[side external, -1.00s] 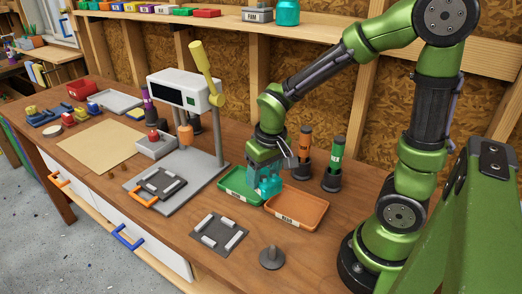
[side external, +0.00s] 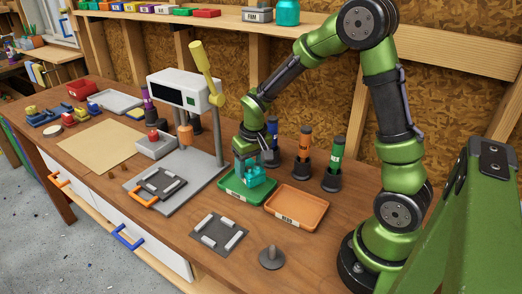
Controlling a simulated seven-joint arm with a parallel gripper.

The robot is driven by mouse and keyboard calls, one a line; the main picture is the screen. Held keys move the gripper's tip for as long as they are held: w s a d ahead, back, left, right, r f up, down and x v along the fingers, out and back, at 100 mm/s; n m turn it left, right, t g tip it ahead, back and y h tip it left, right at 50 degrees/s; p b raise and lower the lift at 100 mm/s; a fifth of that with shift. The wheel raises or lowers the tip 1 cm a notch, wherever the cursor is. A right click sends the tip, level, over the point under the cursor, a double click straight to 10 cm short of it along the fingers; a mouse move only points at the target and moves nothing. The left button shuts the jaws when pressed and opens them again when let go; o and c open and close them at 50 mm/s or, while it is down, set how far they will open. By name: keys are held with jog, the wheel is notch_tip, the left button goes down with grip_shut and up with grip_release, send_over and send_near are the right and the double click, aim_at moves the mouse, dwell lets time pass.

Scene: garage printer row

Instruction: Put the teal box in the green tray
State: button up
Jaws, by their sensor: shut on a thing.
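The teal box (side external: 253,175) is in my gripper (side external: 248,166) in the side external view. The gripper points down and is shut on the box. The green tray (side external: 234,193) lies on the bench, directly under the box. The box overlaps the tray's back part in the picture. Whether its underside touches the tray floor or hangs just above it, I cannot tell.
An orange tray (side external: 297,206) lies right beside the green one. Orange (side external: 304,148) and green (side external: 335,158) bottles stand in dark holders behind. A press with a yellow lever (side external: 206,72) stands to the left. A dark plate (side external: 219,234) and a grey peg (side external: 272,256) are in front.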

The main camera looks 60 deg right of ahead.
aim_at(247, 173)
jog(key=shift+w+d, duration=0.1)
jog(key=shift+w, duration=0.25)
jog(key=shift+w+f, duration=0.2)
jog(key=shift+f, duration=0.7)
jog(key=shift+w+f, duration=0.15)
jog(key=shift+f, duration=0.75)
jog(key=shift+f, duration=0.1)
jog(key=o, duration=1.1)
jog(key=shift+f, duration=0.1)
jog(key=r, duration=0.4)
jog(key=s+r, duration=0.1)
jog(key=r, duration=0.7)
jog(key=shift+s+a+r, duration=0.2)
jog(key=shift+s+a, duration=0.15)
jog(key=shift+s, duration=0.05)
jog(key=s+a+r+t+y, duration=0.1)
jog(key=s+a+r+t, duration=0.1)
jog(key=s+a+r, duration=0.1)
jog(key=s+a+r+t+y, duration=0.1)
jog(key=s+a+r, duration=0.2)
jog(key=s, duration=0.3)
jog(key=s+a+r+t, duration=0.2)
jog(key=s+a+r, duration=0.1)
jog(key=s, duration=0.2)
jog(key=shift+s+a+r+t+y, duration=0.2)
jog(key=shift+s+r+t+y, duration=0.1)
jog(key=shift+r+y, duration=0.1)
